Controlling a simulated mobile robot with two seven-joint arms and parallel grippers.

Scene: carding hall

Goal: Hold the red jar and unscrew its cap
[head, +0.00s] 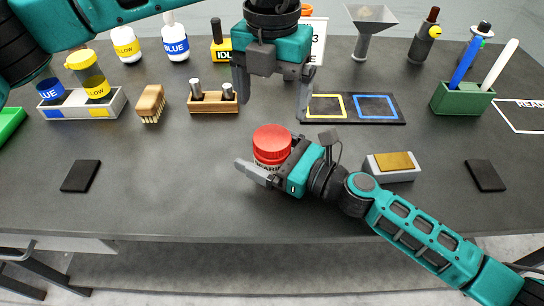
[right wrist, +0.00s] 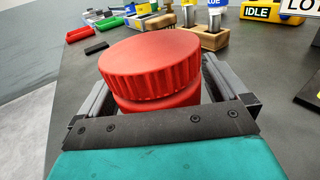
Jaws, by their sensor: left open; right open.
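The red jar (head: 268,162) stands upright near the middle of the table, with a pale label partly hidden by my right gripper. Its ribbed red cap (head: 272,138) is on top and also shows large in the right wrist view (right wrist: 150,65). My right gripper (head: 262,168) is open, reaching in low from the right with its fingers on either side of the jar body; whether they touch it I cannot tell. My left gripper (head: 272,100) is open and empty, pointing down above and behind the cap, apart from it.
A wooden block with metal pegs (head: 213,103) and a brush (head: 150,104) stand left of the jar. A board with yellow and blue frames (head: 390,121) lies behind right. A grey block with a tan top (head: 392,174) is beside my right arm. The front table is mostly clear.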

